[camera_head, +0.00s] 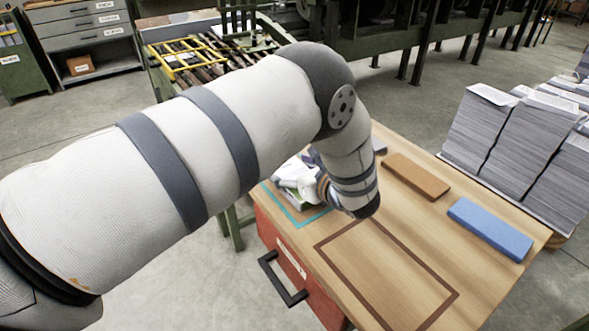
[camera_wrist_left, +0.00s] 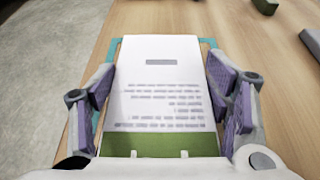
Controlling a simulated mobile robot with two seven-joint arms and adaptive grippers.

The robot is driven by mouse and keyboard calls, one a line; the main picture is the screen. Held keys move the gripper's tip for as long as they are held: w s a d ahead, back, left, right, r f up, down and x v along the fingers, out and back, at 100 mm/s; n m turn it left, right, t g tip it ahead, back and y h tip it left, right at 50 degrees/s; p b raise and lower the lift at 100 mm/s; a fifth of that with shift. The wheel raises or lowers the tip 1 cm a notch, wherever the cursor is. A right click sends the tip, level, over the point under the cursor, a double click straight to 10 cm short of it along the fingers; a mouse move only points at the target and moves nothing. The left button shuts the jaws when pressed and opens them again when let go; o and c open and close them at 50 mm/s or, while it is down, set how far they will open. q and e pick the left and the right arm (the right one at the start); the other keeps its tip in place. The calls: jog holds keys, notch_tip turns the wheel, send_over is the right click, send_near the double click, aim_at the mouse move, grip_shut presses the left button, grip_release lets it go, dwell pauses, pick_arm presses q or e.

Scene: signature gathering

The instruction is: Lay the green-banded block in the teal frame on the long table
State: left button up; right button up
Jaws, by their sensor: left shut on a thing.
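The green-banded block, a stack of white printed pages with a green band (camera_wrist_left: 160,144), lies between the two purple-padded fingers of my left gripper (camera_wrist_left: 168,98). The gripper is shut on it. In the head view the block (camera_head: 299,204) shows only in part beside my left gripper (camera_head: 307,186). The teal frame (camera_head: 287,211) is an outline on the left edge of the long table (camera_head: 340,232). In the wrist view the teal frame (camera_wrist_left: 112,47) shows around the block's far corners and left side. I cannot tell whether the block touches the table.
A brown block (camera_head: 416,176) and a blue block (camera_head: 490,228) lie on the table's right side. An empty dark brown frame (camera_head: 327,247) is nearer. A red drawer front with a black handle (camera_head: 284,280) is below the table edge. Tall paper stacks (camera_head: 520,145) stand at the right.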

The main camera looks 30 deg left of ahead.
pick_arm(q)
jog(key=shift+w, duration=0.2)
jog(key=o, duration=1.1)
jog(key=shift+w+d+f, duration=0.1)
jog(key=o, duration=0.4)
pick_arm(e)
jog(key=shift+w, duration=0.15)
pick_arm(q)
jog(key=shift+r, duration=0.25)
jog(key=p+v, duration=0.2)
jog(key=v, duration=0.9)
jog(key=shift+r, duration=0.15)
jog(key=shift+s+d, duration=0.25)
jog(key=shift+d, duration=0.15)
pick_arm(e)
jog(key=w+r+t, duration=0.1)
jog(key=w+r, duration=0.1)
jog(key=shift+w+r, duration=0.35)
jog(key=shift+w, duration=0.05)
